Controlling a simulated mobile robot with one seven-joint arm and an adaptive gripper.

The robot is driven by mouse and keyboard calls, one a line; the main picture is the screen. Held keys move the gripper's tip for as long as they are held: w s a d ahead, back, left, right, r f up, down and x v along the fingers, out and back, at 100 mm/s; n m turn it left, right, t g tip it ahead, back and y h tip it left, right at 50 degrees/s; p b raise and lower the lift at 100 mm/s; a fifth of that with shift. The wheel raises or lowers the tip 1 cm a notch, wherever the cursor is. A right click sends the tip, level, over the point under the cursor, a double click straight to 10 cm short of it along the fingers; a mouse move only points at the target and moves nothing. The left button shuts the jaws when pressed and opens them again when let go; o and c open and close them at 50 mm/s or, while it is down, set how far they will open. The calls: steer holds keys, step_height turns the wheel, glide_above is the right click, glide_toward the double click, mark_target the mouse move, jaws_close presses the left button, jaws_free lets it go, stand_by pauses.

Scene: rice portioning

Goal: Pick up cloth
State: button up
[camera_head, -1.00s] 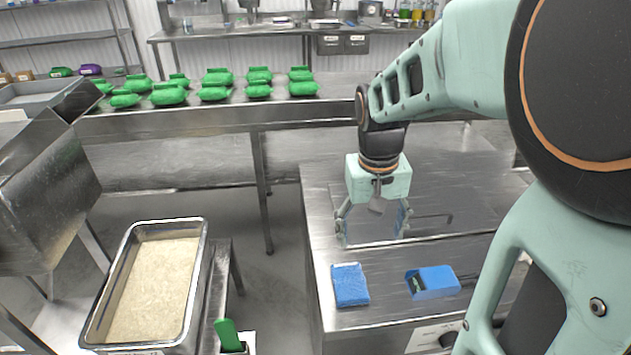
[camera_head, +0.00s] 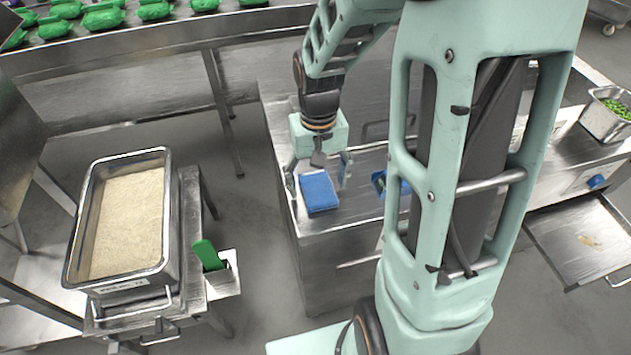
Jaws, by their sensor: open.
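A blue folded cloth (camera_head: 319,192) lies flat on the steel counter (camera_head: 350,212) near its front left corner. My gripper (camera_head: 319,184) points down at the cloth with its fingers spread apart, one on the left side and one on the right side of the cloth. It is open and holds nothing. Whether the fingertips touch the counter I cannot tell. A second blue object (camera_head: 379,181) on the counter is mostly hidden behind my arm.
Green bags (camera_head: 103,17) lie on the back conveyor. A container of green pieces (camera_head: 609,113) and an open drawer (camera_head: 585,240) are at the right.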

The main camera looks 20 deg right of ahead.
mark_target(322, 186)
steer(key=shift+f, duration=0.15)
steer(key=c, duration=1.1)
steer(key=shift+c, duration=0.2)
steer(key=shift+r, duration=0.35)
steer(key=r, duration=0.1)
steer(key=d+r, duration=0.1)
steer(key=r, duration=0.1)
steer(key=shift+r, duration=0.3)
steer(key=s+d+r, duration=0.4)
steer(key=d+r, duration=0.4)
steer(key=d, duration=0.4)
steer(key=shift+s+d+r, duration=0.15)
steer(key=shift+s+r, duration=0.15)
steer(key=shift+r, duration=0.1)
